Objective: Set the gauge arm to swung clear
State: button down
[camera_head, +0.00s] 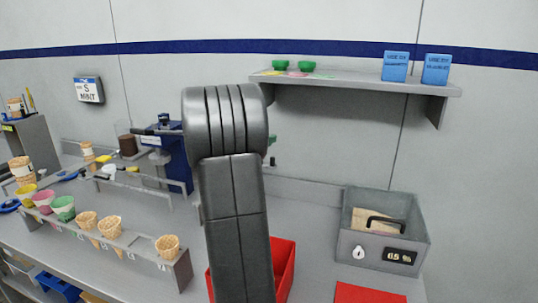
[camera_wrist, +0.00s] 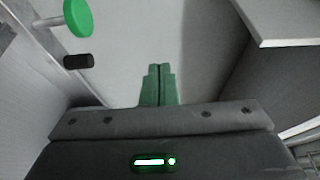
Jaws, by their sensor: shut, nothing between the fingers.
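My gripper (camera_wrist: 158,70) shows its green fingers in the wrist view, shut together with nothing between them. In the head view it is hidden behind my dark arm. A green round knob (camera_wrist: 77,17) on a pale stalk is at the upper left of the wrist view, with a black cylinder (camera_wrist: 78,61) just below it. Both are left of my fingertips and apart from them. In the head view a bit of green (camera_head: 272,140) and a small black piece (camera_head: 272,161) peek out right of my arm. I cannot tell which part is the gauge arm or how it is set.
A cone rack (camera_head: 185,266) stands at the left front. A blue box (camera_head: 176,160) stands behind it. A red bin (camera_head: 284,268) is partly behind my arm. A grey box (camera_head: 411,236) with a handle is at right. A wall shelf (camera_head: 350,83) hangs above.

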aim_at(267, 166)
jog(key=shift+r, duration=0.65)
jog(key=f, duration=0.6)
jog(key=s+f+p, duration=0.1)
jog(key=f, duration=0.3)
jog(key=shift+a, duration=0.3)
jog(key=shift+s+a+f+p, duration=0.1)
jog(key=shift+s+a+p, duration=0.1)
jog(key=shift+p, duration=0.1)
